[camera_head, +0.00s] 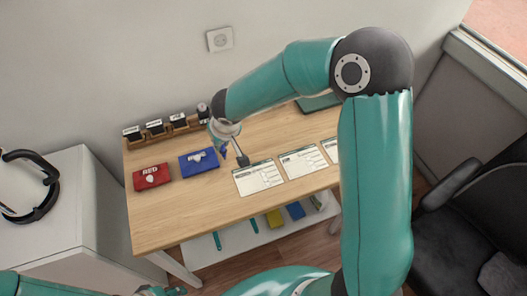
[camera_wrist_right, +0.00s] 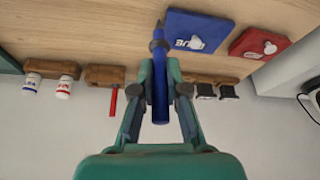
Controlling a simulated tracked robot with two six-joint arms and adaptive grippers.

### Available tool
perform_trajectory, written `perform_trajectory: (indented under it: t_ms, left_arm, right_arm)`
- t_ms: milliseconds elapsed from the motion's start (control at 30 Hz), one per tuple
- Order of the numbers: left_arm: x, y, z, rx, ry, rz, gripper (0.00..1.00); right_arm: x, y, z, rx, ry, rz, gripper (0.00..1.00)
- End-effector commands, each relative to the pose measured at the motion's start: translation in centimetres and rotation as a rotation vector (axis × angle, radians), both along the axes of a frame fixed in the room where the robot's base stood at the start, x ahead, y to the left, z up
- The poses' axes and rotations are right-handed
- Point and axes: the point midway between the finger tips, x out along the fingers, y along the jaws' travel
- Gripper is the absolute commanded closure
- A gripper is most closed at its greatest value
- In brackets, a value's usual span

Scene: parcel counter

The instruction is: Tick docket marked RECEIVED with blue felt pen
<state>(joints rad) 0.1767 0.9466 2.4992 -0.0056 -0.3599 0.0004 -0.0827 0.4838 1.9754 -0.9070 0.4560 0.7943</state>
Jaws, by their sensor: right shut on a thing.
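My right gripper (camera_head: 232,150) is above the desk, between the blue pad and the nearest docket. It is shut on the blue felt pen (camera_wrist_right: 160,80), which lies lengthwise between its fingers (camera_wrist_right: 160,92) in the right wrist view. The pen shows only as a small blue patch (camera_head: 223,153) in the head view. Three white dockets with dark headers lie in a row: left (camera_head: 258,179), middle (camera_head: 304,163) and right (camera_head: 332,150), the last partly hidden by my right arm. Their headings are too small to read. My left gripper (camera_head: 162,291) barely shows at the bottom edge; its fingers are unclear.
A red pad (camera_head: 151,178) and blue pad (camera_head: 199,162) lie left of the dockets. Stamps (camera_head: 154,127) stand in wooden holders along the back. The right wrist view shows a red pen (camera_wrist_right: 113,101) and two bottles (camera_wrist_right: 64,87). Bare desk (camera_head: 190,205) lies in front.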

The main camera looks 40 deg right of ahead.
Motion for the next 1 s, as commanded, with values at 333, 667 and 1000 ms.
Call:
perform_trajectory:
  t_ms: [333, 667, 1000]
  left_arm:
    - [0.0, 0.0, 1.0, 0.0, 0.0, 0.0, 0.6]
    - [0.0, 0.0, 1.7, 0.0, -0.001, 0.0, 0.6]
    - [0.0, 0.0, 0.6, 0.0, -0.001, 0.0, 0.6]
  right_arm:
    - [-4.9, -4.2, -0.8, 0.003, 0.003, 0.195, 1.0]
    - [-8.8, -7.2, -1.1, 0.005, 0.002, 0.357, 1.0]
    - [-9.4, -7.6, -2.4, 0.002, 0.002, 0.389, 1.0]
